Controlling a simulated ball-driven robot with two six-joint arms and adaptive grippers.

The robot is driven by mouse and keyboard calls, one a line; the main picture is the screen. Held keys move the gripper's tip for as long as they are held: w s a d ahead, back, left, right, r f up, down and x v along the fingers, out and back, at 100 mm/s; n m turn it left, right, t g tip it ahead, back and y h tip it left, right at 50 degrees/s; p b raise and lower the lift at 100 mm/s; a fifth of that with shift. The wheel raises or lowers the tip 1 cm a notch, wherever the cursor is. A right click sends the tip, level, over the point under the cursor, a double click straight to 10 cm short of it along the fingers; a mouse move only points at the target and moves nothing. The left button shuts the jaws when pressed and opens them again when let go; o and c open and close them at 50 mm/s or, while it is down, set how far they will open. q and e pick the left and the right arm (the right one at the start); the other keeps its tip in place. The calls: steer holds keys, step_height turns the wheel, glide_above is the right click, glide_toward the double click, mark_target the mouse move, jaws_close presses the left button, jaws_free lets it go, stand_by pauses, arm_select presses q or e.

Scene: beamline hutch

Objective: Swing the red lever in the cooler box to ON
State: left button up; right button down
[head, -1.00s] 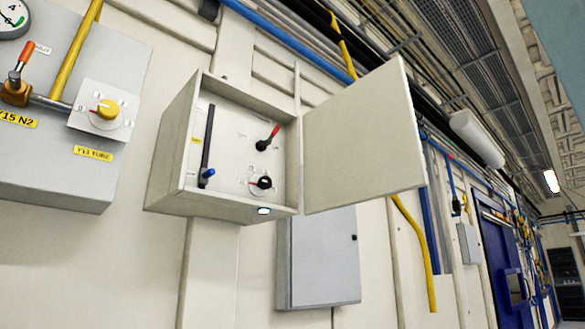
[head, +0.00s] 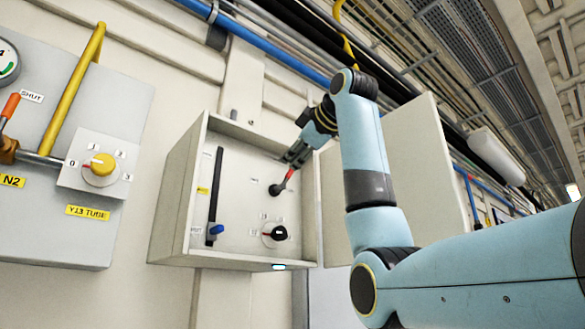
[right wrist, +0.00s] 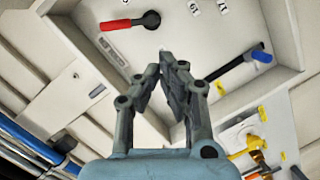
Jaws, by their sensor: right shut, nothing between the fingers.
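The open cooler box (head: 180,205) hangs on the wall, its door (head: 415,160) swung out to the right. Inside, the red lever (head: 290,175) points up and right from its black hub (head: 275,190). The red lever also shows in the right wrist view (right wrist: 116,25). My right gripper (head: 290,160) reaches into the box near the lever's tip. In the right wrist view its shut, empty fingers (right wrist: 168,62) stand beside the lever, with a visible gap in the picture; the depth between them is unclear. Small labels near the lever are unreadable. My left gripper is out of view.
Below the lever is a black knob (head: 279,233). A dark upright bar with a blue handle (head: 217,229) is at the box's left. A grey panel with a yellow knob (head: 103,163) stands further left. The open door bounds the space on the right.

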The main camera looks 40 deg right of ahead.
steer(key=s+d+r+t, duration=0.1)
steer(key=s+r, duration=0.3)
steer(key=r, duration=0.3)
steer(key=p, duration=0.5)
glide_toward(290, 173)
steer(key=shift+n, duration=0.3)
steer(key=w+a+r, duration=0.1)
steer(key=w+r, duration=0.1)
steer(key=w+a+r, duration=0.2)
steer(key=shift+w+a, duration=0.2)
steer(key=shift+a, duration=0.05)
steer(key=w+d+f+p, duration=0.2)
steer(key=w, duration=0.1)
steer(key=shift+w+d, duration=0.15)
steer(key=shift+d, duration=0.25)
steer(key=shift+a, duration=0.1)
